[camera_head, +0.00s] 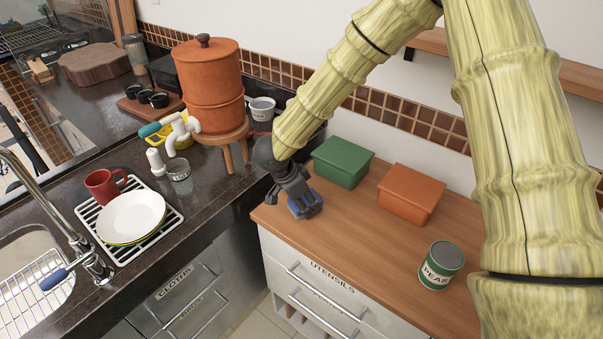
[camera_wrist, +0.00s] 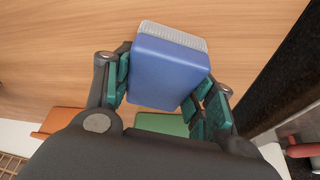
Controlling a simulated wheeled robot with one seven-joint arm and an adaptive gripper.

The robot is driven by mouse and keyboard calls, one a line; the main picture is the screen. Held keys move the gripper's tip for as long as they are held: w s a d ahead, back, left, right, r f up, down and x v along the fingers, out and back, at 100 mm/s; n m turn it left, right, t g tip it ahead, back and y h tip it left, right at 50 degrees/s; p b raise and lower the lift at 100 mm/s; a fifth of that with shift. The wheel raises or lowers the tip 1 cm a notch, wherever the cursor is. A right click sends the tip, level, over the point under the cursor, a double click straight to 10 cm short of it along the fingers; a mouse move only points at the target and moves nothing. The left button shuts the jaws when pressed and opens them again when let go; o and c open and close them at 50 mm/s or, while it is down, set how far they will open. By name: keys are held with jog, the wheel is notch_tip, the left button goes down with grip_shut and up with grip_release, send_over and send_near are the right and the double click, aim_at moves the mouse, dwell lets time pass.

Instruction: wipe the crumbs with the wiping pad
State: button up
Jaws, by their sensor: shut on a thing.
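The wiping pad (camera_wrist: 168,70) is a blue block with a pale bristly or ribbed edge. My gripper (camera_wrist: 165,85) is shut on it, with a finger on each side of the block. In the head view my gripper (camera_head: 303,205) is low over the left part of the wooden counter (camera_head: 345,235), and a bit of the blue pad (camera_head: 305,207) shows under the fingers. I cannot tell whether the pad touches the wood. I can make out no crumbs in either view.
A green box (camera_head: 342,162) and an orange box (camera_head: 410,194) stand behind and right of my gripper. A can of peas (camera_head: 441,265) stands near the front right. A dark counter with a dish rack (camera_head: 165,222) and clay dispenser (camera_head: 213,85) is left. The middle wood is clear.

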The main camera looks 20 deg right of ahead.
jog(key=r, duration=0.1)
jog(key=r+p, duration=0.1)
jog(key=r, duration=0.1)
jog(key=r+p, duration=0.1)
jog(key=shift+s+r, duration=0.15)
jog(key=shift+s, duration=0.15)
jog(key=shift+w+r+p, duration=0.25)
jog(key=shift+r+p, duration=0.55)
jog(key=shift+p, duration=0.45)
jog(key=shift+s+d+r+p, duration=0.1)
jog(key=shift+s+r+p, duration=0.05)
jog(key=shift+r+p, duration=0.95)
jog(key=shift+p, duration=0.1)
jog(key=shift+f, duration=0.1)
